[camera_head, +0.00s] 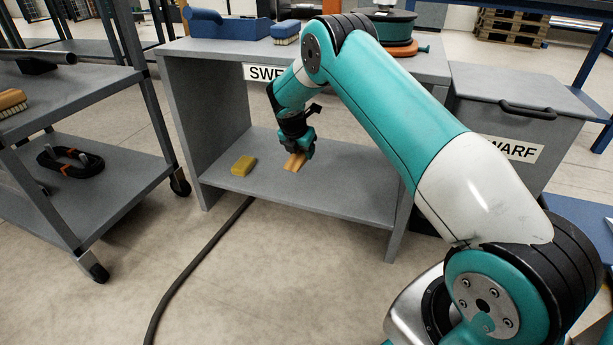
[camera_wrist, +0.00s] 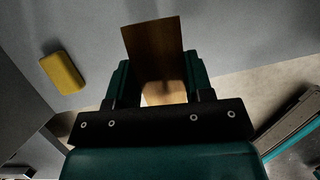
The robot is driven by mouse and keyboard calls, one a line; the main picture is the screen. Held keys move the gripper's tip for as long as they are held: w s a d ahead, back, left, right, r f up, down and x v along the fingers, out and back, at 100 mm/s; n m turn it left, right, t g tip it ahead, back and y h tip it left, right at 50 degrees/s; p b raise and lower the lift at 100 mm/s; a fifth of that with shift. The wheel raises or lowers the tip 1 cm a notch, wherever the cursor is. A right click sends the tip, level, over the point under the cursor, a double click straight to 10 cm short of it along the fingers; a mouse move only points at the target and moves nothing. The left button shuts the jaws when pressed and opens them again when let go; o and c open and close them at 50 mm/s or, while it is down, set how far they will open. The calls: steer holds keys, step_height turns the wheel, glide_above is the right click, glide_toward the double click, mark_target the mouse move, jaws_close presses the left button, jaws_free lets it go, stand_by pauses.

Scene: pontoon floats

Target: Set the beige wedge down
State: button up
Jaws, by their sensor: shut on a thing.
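The beige wedge (camera_head: 295,161) is between the fingers of my gripper (camera_head: 304,143), low over the lower shelf (camera_head: 340,190) of the grey bench. In the wrist view the wedge (camera_wrist: 155,52) sticks out past the two green fingers (camera_wrist: 163,85), which are shut on it. I cannot tell whether the wedge touches the shelf. The gripper hides part of it.
A yellow block (camera_head: 243,166) lies on the shelf to the left of the wedge; it also shows in the wrist view (camera_wrist: 62,73). The bench top (camera_head: 215,50) is above. A grey cart (camera_head: 110,170) stands left, a lidded bin (camera_head: 520,95) right.

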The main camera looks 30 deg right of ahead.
mark_target(304, 180)
steer(key=shift+w+d+f+n+b, duration=0.3)
steer(key=shift+w+d+f+n, duration=0.1)
steer(key=shift+n, duration=0.3)
step_height(304, 180, down, 10)
steer(key=b, duration=0.7)
steer(key=shift+r, duration=0.2)
steer(key=o, duration=0.9)
steer(key=shift+f, duration=0.15)
